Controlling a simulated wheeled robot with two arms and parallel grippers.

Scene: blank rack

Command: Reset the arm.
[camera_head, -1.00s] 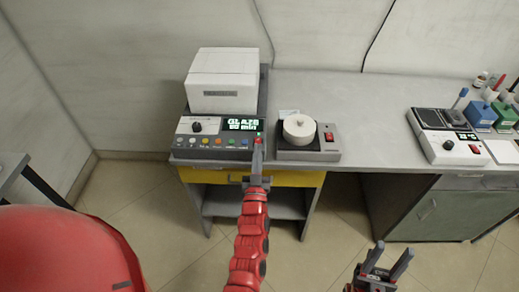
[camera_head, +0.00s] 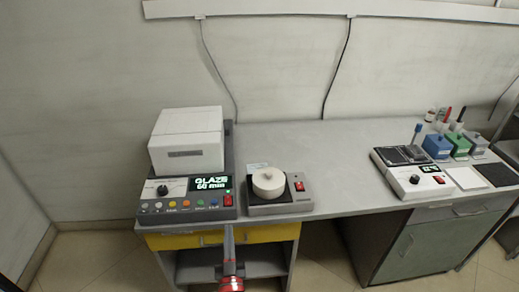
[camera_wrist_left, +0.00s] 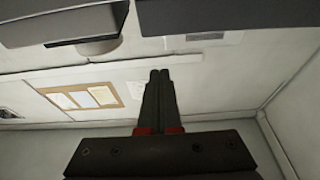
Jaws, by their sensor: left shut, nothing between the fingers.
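My left gripper (camera_head: 229,234) is shut and empty. It points up just in front of the bench's front edge, below the furnace control panel (camera_head: 187,196) and apart from its red button (camera_head: 228,200). Only a short red part of my left arm shows, at the bottom edge of the head view. In the left wrist view the two dark fingers (camera_wrist_left: 160,78) lie together with nothing between them. My right gripper is in neither current view.
The white furnace (camera_head: 187,140) reads "GLAZE 60 min". Right of it, a small device (camera_head: 290,205) carries a round white piece (camera_head: 268,183). A yellow drawer (camera_head: 268,233) sits below. The bench middle (camera_head: 340,160) is clear; a scale-like device (camera_head: 413,186) and colored boxes stand right.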

